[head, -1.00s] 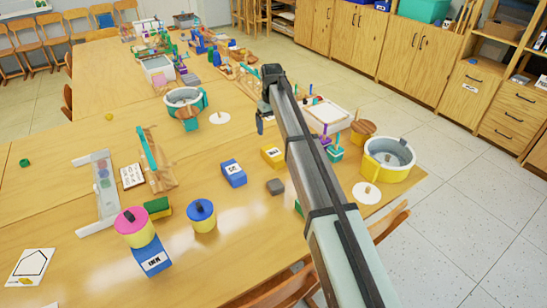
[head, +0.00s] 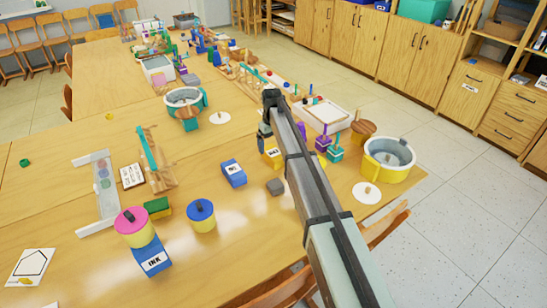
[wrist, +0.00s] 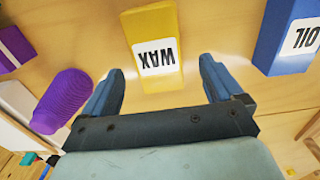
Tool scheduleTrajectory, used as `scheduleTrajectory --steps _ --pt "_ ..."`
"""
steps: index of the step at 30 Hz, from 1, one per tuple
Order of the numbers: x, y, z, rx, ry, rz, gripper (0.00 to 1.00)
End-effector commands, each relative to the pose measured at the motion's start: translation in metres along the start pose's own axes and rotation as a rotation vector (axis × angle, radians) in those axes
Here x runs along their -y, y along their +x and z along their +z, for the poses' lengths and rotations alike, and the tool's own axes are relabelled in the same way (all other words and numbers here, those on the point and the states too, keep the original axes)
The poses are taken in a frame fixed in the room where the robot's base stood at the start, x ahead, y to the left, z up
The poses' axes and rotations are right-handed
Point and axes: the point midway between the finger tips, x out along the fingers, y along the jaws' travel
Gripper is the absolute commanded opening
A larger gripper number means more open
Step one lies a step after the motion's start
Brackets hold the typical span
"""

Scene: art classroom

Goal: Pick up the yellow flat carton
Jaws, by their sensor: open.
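The yellow flat carton (wrist: 152,22), with a white label reading WAX, lies on the table. In the wrist view it is at the top centre, between the lines of my two fingers and mostly beyond their tips. My gripper (wrist: 162,66) is open and empty, one blue finger on each side of the carton's near end, with gaps on both sides. In the head view the carton (head: 273,161) is partly hidden behind my gripper (head: 265,146), which is at its upper left.
A blue OIL carton (wrist: 283,40) lies to the right in the wrist view, and a purple rounded object (wrist: 66,98) to the left.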

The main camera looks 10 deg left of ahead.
Motion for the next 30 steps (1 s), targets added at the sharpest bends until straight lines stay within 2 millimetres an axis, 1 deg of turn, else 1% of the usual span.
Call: scheduleTrajectory --steps 5,9,12,20,30 --pt "-0.002 0.019 0.001 0.002 0.000 -0.001 0.94" --pt "-0.003 0.037 0.001 0.001 0.000 -0.001 0.94" --pt "-0.003 0.047 0.001 0.001 0.000 -0.001 0.94" --pt "-0.003 0.049 0.001 0.000 0.000 0.000 0.93" --pt "-0.003 0.049 0.001 0.000 0.000 0.000 0.60"
